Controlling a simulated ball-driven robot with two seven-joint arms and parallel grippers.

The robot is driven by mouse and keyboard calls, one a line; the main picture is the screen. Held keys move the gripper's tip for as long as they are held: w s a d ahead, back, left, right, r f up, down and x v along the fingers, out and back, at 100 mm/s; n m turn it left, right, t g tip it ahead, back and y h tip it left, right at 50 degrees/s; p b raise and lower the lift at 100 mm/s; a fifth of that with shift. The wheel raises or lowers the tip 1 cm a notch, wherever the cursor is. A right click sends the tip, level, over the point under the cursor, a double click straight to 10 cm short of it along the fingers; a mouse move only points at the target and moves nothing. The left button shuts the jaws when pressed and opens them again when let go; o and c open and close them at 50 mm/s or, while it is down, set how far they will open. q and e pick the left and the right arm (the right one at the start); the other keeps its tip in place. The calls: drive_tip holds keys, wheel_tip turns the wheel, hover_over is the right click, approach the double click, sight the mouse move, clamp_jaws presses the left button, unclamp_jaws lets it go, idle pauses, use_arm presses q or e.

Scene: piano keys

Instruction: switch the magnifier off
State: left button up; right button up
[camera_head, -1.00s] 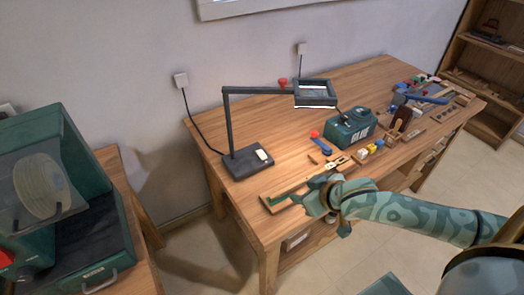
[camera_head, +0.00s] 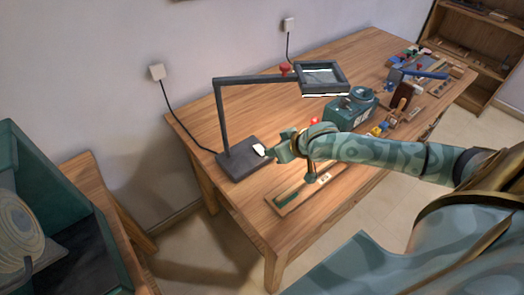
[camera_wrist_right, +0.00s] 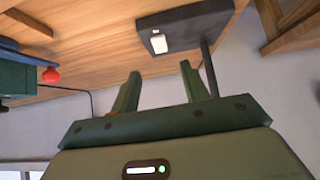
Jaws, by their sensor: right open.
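The magnifier is a dark grey desk lamp with an arm (camera_head: 255,79) and a framed lens head (camera_head: 322,78). A bright white strip shows along the head's lower edge. Its dark base (camera_head: 238,163) sits on the wooden table, with a white switch (camera_head: 259,149) on top. My right gripper (camera_head: 279,150) is just right of the switch in the head view. In the right wrist view, the open, empty fingers (camera_wrist_right: 160,88) point toward the base (camera_wrist_right: 188,22) and its switch (camera_wrist_right: 160,43), apart from both. My left gripper is out of view.
The table (camera_head: 195,118) also holds a green glue container (camera_head: 347,112), a wooden tray (camera_head: 287,199) at the front edge and several tools at the right. A cord runs from the wall socket (camera_head: 157,72) to the lamp. A green open box (camera_head: 55,200) stands left.

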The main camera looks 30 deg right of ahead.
sight(260, 149)
drive_tip(key=b+x, duration=0.3)
drive_tip(key=x, duration=0.6)
drive_tip(key=shift+w+f+b, duration=0.2)
drive_tip(key=shift+f+b, duration=0.05)
drive_tip(key=shift+b, duration=0.05)
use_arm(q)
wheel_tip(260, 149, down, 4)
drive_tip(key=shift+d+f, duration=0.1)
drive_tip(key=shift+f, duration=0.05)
